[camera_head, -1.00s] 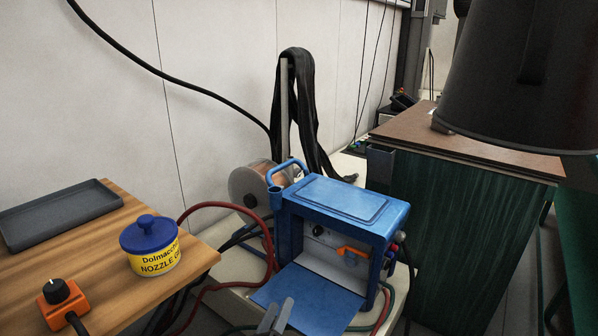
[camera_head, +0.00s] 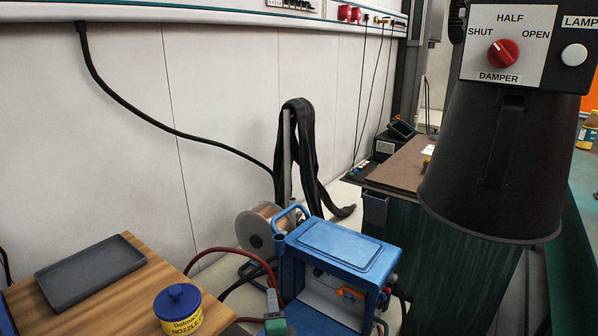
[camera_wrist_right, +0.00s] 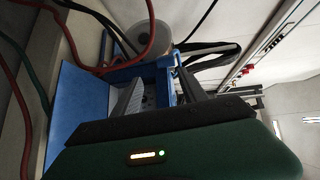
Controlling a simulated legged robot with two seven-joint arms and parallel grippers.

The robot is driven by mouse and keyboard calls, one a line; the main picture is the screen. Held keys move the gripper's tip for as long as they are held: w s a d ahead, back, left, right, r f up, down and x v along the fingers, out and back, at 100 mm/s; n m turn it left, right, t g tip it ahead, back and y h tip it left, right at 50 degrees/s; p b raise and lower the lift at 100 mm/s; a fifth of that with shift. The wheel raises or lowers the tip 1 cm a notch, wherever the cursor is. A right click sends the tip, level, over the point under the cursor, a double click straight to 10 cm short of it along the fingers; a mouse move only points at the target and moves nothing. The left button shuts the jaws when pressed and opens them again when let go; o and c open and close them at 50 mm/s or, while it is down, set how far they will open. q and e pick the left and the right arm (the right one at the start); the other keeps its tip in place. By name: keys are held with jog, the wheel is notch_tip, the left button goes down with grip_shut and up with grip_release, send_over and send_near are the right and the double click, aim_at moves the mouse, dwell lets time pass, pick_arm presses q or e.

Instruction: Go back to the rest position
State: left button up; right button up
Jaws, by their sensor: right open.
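My right gripper (camera_head: 273,302) shows at the bottom edge of the head view, a grey finger above a green housing. It appears in front of the left side of the blue wire-feeder box (camera_head: 342,242). In the right wrist view my right gripper (camera_wrist_right: 160,92) has its two dark fingers apart with nothing between them. The blue box (camera_wrist_right: 164,72) and its open blue door panel (camera_wrist_right: 84,105) lie beyond the fingers. My left gripper is not in view.
A wooden table (camera_head: 140,296) at left holds a grey tray (camera_head: 90,272) and a blue-lidded nozzle tub (camera_head: 178,308). Red hose (camera_head: 225,251) and a wire spool (camera_head: 258,228) are by the box. A black hood (camera_head: 490,160) with a damper panel (camera_head: 508,42) hangs at right.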

jog(key=s+d+r+n+g+p, duration=0.3)
jog(key=s+d+r+n+p, duration=0.2)
jog(key=d+r+p, duration=0.3)
jog(key=s+d+r+n+g+p, duration=0.4)
jog(key=s+d+r+n+p, duration=0.2)
jog(key=r+p, duration=0.4)
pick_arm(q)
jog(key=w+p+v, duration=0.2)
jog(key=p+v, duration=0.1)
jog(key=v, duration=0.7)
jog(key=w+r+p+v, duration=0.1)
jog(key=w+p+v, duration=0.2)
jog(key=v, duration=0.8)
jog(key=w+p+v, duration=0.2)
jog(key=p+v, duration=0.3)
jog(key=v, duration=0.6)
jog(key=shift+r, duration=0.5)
pick_arm(e)
jog(key=s+d+r+n+g+h, duration=0.1)
jog(key=s+d+r+n+g, duration=0.1)
jog(key=s+d, duration=0.4)
jog(key=s+d+r+n+g+h, duration=0.1)
jog(key=s+d+r+n+g, duration=0.2)
jog(key=s, duration=1)
jog(key=d+r+g, duration=0.1)
jog(key=d+r, duration=0.2)
jog(key=shift+s+d+g+h, duration=0.3)
jog(key=shift+s+d, duration=0.05)
jog(key=shift+s, duration=0.05)
